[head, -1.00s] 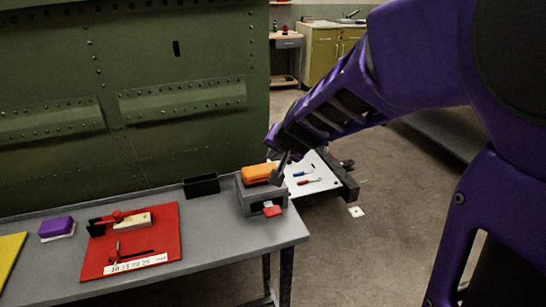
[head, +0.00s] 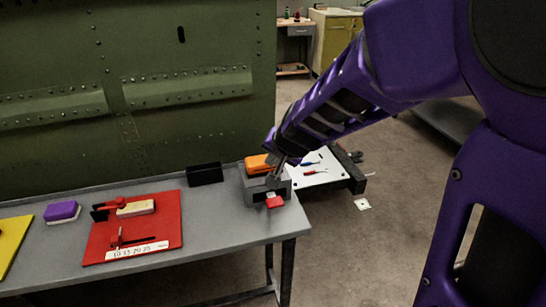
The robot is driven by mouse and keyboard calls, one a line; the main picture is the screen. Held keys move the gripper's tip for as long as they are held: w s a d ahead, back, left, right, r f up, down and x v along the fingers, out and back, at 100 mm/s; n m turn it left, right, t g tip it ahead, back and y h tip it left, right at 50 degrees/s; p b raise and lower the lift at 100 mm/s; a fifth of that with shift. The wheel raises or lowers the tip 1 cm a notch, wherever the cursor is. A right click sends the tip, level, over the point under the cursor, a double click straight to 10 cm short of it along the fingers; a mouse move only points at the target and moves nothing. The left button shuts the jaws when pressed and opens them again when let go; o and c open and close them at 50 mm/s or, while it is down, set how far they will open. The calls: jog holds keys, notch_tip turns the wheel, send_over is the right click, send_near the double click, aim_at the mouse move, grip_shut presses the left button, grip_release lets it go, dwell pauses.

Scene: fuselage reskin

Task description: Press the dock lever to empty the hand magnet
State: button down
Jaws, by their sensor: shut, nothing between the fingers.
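The grey dock (head: 253,196) stands at the right end of the bench. The orange hand magnet (head: 256,163) sits on top of it, its right part hidden by my gripper. The red dock lever (head: 274,202) sticks out at the dock's front. My gripper (head: 273,181) is shut and empty, pointing down at the dock's front, just above the lever. I cannot tell whether its fingertips touch the lever, or whether the lever is down.
A black bin (head: 205,174) stands left of the dock. A red board (head: 168,227) with tools, a purple-topped block (head: 62,211) and a yellow sheet (head: 10,240) lie further left on the grey bench (head: 214,238). The green riveted panel (head: 150,130) rises behind. A white tray (head: 322,172) is at the right.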

jog(key=b, duration=0.7)
send_over(271, 197)
jog(key=s, duration=0.2)
jog(key=f, duration=0.8)
jog(key=shift+w+d, duration=0.2)
jog(key=shift+d, duration=0.1)
jog(key=shift+f, duration=0.15)
dwell(0.5)
jog(key=shift+f+b, duration=0.3)
jog(key=shift+b, duration=0.2)
jog(key=shift+s+f, duration=0.15)
jog(key=shift+f, duration=0.95)
dwell(0.8)
jog(key=shift+r, duration=0.1)
jog(key=shift+r+p, duration=1.35)
jog(key=shift+r, duration=0.05)
jog(key=r+p, duration=0.5)
jog(key=shift+w, duration=0.4)
